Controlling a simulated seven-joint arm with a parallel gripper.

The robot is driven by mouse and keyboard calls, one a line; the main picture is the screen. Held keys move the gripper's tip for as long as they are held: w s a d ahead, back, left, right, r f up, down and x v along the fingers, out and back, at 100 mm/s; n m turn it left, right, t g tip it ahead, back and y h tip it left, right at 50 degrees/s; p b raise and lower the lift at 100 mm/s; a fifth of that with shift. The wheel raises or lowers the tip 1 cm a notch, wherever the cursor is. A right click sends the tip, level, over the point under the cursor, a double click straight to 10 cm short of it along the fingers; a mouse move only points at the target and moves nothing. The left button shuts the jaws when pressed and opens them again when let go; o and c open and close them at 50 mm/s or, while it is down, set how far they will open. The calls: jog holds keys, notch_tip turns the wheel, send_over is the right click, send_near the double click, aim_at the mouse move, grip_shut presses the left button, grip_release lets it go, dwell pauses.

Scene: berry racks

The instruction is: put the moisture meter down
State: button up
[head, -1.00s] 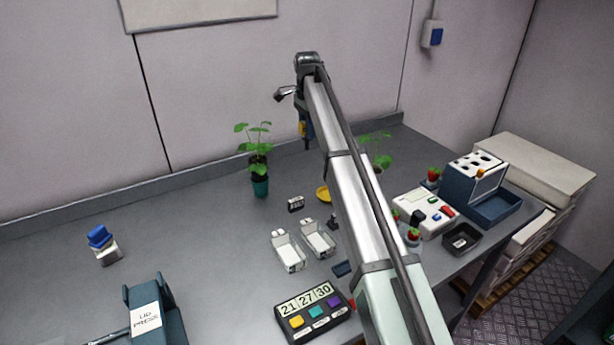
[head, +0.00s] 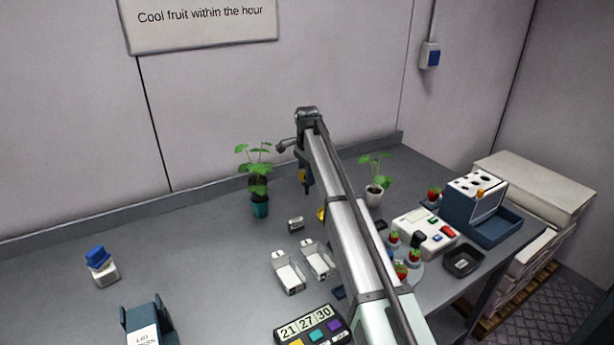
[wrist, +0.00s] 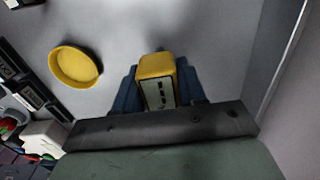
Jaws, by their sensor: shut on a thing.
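The moisture meter (wrist: 157,68) is a small yellow block with a pale display face, seen in the wrist view. My gripper (wrist: 158,98) is shut on it, one blue finger on each side. In the head view the yellow meter (head: 302,175) shows small beside my gripper (head: 308,185), over the back of the bench between two potted plants. The arm partly hides this spot. I cannot tell whether the meter's lower end touches the bench. A round yellow dish (wrist: 75,66) lies on the bench, left of the meter in the wrist view.
Bare grey bench (head: 195,245) lies to the left.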

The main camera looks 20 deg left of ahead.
jog(key=shift+f, duration=0.3)
jog(key=o, duration=1.1)
notch_tip(320, 180, up, 12)
jog(key=shift+r, duration=0.15)
